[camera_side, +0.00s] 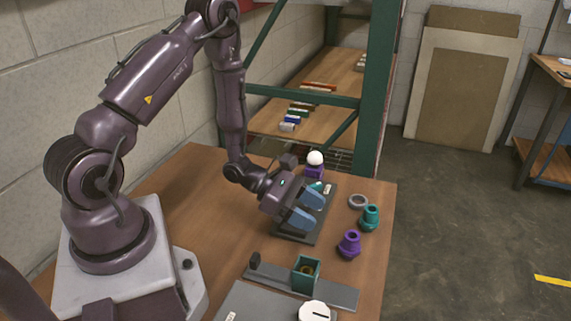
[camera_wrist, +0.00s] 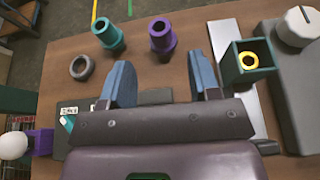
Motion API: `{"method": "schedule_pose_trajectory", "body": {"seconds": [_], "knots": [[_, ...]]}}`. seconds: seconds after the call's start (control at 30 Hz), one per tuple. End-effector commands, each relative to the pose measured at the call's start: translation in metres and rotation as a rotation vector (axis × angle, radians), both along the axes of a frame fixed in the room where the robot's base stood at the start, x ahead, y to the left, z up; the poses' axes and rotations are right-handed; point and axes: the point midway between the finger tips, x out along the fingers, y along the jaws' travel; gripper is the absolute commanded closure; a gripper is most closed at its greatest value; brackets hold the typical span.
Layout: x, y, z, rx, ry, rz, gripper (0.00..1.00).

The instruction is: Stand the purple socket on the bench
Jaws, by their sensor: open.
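The purple socket (camera_side: 349,244) stands upright on the wooden bench (camera_side: 205,185), with its hollow end up. It also shows in the wrist view (camera_wrist: 162,38), in front of the fingers. My gripper (camera_side: 308,209) has two blue fingers spread apart with nothing between them. It is above the dark grey plate, to the left of the purple socket and apart from it. In the wrist view my gripper (camera_wrist: 160,62) points towards the socket, which appears between and beyond the fingertips.
A teal socket (camera_side: 370,217) and a grey ring (camera_side: 358,202) are near the purple socket. A white bulb (camera_side: 315,158) sits on another purple piece (camera_side: 314,172) behind my gripper. A teal square holder (camera_side: 306,274) and a white dial (camera_side: 316,311) are at the front.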

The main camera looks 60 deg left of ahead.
Motion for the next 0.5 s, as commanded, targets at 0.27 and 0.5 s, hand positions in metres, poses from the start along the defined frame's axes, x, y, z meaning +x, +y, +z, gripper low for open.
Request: {"method": "schedule_pose_trajectory", "body": {"seconds": [0.27,0.5], "knots": [[-0.012,-0.040,0.084,0.196,-0.208,-0.428,0.43],[-0.066,-0.068,0.158,0.576,-0.444,-0.970,0.43]]}}
